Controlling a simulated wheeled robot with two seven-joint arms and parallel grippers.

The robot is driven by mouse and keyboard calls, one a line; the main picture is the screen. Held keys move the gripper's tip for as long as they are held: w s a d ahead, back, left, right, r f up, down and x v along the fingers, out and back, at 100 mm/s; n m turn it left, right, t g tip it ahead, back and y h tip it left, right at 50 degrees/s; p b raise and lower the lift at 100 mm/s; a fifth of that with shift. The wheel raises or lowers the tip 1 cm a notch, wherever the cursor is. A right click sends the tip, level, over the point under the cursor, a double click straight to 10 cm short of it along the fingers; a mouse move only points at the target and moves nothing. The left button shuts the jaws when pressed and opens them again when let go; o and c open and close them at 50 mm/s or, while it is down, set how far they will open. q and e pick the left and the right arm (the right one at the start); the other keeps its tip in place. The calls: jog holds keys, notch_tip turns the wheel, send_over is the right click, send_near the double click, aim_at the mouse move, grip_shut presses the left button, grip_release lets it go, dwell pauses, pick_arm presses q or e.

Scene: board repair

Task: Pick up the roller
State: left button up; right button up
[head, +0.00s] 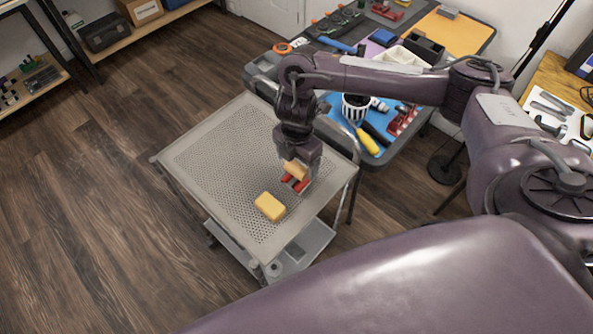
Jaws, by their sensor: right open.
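My right gripper (297,180) reaches down over the perforated grey top of a cart (215,150). It is open. A tan piece (296,169) and red parts (292,182) show right at its fingers; they look like the roller, partly hidden by the gripper. I cannot tell whether the fingers touch it. My left gripper is not in view.
A yellow sponge-like block (270,206) lies on the cart top just in front of the gripper. The left part of the top is clear. Behind, a crowded workbench holds a striped cup (355,107), a yellow-handled tool (368,141) and a white tray (401,57).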

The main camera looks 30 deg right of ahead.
jog(key=shift+s+f+b, duration=0.1)
jog(key=shift+f+b, duration=0.2)
jog(key=shift+f, duration=1.1)
jog(key=shift+a, duration=0.1)
jog(key=c, duration=1.2)
jog(key=shift+r, duration=0.15)
jog(key=shift+r+p, duration=3.3)
jog(key=shift+r, duration=6.6)
